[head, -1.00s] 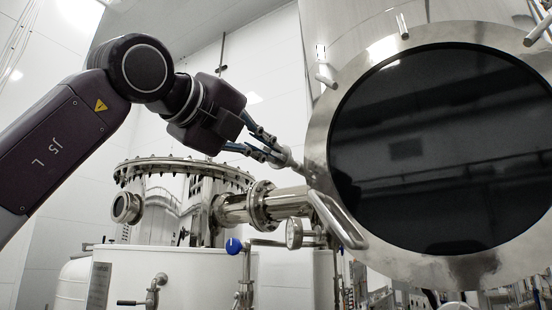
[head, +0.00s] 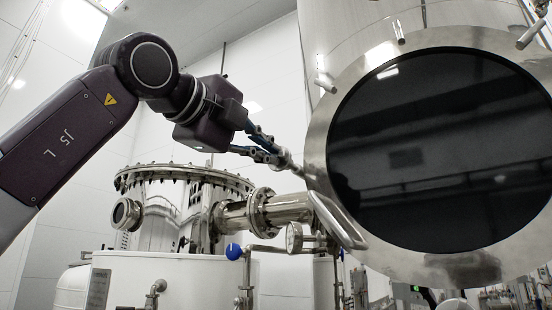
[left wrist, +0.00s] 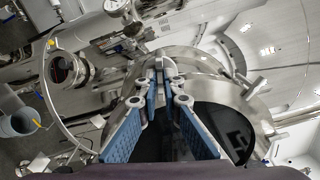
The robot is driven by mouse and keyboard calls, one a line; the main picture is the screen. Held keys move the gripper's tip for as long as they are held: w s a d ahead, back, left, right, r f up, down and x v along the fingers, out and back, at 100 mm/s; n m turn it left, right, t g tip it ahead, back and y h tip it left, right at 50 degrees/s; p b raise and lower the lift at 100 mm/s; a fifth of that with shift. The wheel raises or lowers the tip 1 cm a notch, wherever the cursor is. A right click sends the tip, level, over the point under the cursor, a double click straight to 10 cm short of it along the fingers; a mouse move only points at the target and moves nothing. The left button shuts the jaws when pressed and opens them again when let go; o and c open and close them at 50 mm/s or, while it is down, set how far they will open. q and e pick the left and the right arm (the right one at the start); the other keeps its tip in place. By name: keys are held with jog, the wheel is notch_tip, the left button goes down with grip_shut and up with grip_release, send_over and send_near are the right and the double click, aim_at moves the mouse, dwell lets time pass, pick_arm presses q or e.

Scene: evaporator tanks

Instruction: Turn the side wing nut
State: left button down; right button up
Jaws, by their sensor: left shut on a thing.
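The side wing nut (head: 291,164) is a small metal fitting at the left rim of the big round steel flange with the dark glass (head: 440,150). My left gripper (head: 281,155) reaches it from the left in the head view and is shut on it. The gripper covers much of the nut, so its exact angle cannot be told. In the left wrist view, the blue-padded fingers of my left gripper (left wrist: 159,82) converge at the nut (left wrist: 158,66), beside the flange's dark window (left wrist: 222,130). My right gripper is not in view.
Other pegs stand around the flange rim, one at upper left (head: 325,82). Below my gripper are a curved handle (head: 338,220), a pressure gauge (head: 294,238) and a flanged pipe (head: 262,212). A bolted tank (head: 170,200) stands behind at left.

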pick_arm(q)
jog(key=shift+n, duration=0.5)
jog(key=shift+n+b, duration=0.5)
jog(key=shift+n, duration=0.7)
jog(key=shift+n, duration=0.7)
jog(key=c, duration=2)
grip_release()
jog(key=shift+a, duration=0.1)
